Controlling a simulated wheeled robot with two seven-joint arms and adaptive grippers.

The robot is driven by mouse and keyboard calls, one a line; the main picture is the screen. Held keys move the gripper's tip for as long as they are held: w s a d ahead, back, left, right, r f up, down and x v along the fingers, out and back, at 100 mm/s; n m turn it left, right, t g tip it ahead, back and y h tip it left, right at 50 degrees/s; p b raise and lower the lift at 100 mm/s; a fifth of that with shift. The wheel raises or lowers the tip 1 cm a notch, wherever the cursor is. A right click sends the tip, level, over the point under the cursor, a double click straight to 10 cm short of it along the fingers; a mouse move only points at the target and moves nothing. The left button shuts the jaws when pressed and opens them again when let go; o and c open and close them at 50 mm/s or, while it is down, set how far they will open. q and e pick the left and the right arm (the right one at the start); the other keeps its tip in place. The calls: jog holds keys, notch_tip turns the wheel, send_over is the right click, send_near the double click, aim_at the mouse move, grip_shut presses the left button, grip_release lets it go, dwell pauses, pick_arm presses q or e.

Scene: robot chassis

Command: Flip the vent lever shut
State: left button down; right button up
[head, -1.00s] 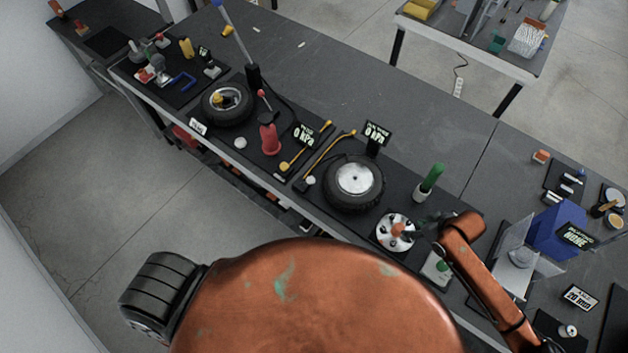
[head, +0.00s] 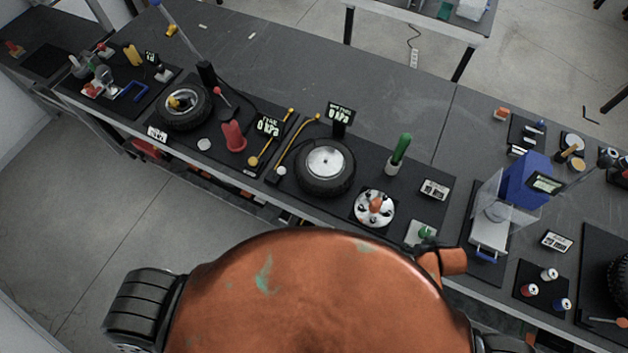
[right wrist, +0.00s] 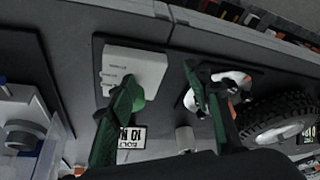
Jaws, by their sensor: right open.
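No part is plainly marked as the vent lever. A white box (right wrist: 133,68) with small unreadable labels and a green round knob (right wrist: 138,98) lies below my right gripper in the right wrist view. The box (head: 416,229) also shows in the head view, at the bench's front edge. My right gripper (right wrist: 160,76) is open and empty. Its left finger overlaps the knob in the picture; I cannot tell if they touch. Its right finger lies before a white disc with dark holes (head: 374,198). In the head view my arm mostly hides this gripper. My left gripper is out of view.
A wheel (head: 325,168) with yellow-tipped rods and a 0 kPa display (head: 341,113) stands left of the disc. A green handle (head: 401,148) rises from a white holder. A blue press (head: 525,180) with clear guards stands to the right. The bench's back middle is clear.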

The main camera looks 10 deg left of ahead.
jog(key=s+d+f+m+g+h+b, duration=0.1)
jog(key=s+d+f+m+h+b, duration=0.1)
jog(key=s+d+f, duration=0.6)
jog(key=s+a+f+g+b, duration=0.1)
jog(key=s+f+b, duration=0.15)
jog(key=f, duration=1.05)
jog(key=s+a+f+b, duration=0.2)
jog(key=s+f, duration=0.2)
jog(key=f, duration=1)
jog(key=s+f+g+b, duration=0.1)
jog(key=s+f+b, duration=0.4)
jog(key=s+f, duration=1.2)
jog(key=shift+s+f+n+y, duration=0.15)
jog(key=shift+f+n+y, duration=0.15)
jog(key=shift+y, duration=0.1)
jog(key=shift+d, duration=0.1)
jog(key=shift+c, duration=0.4)
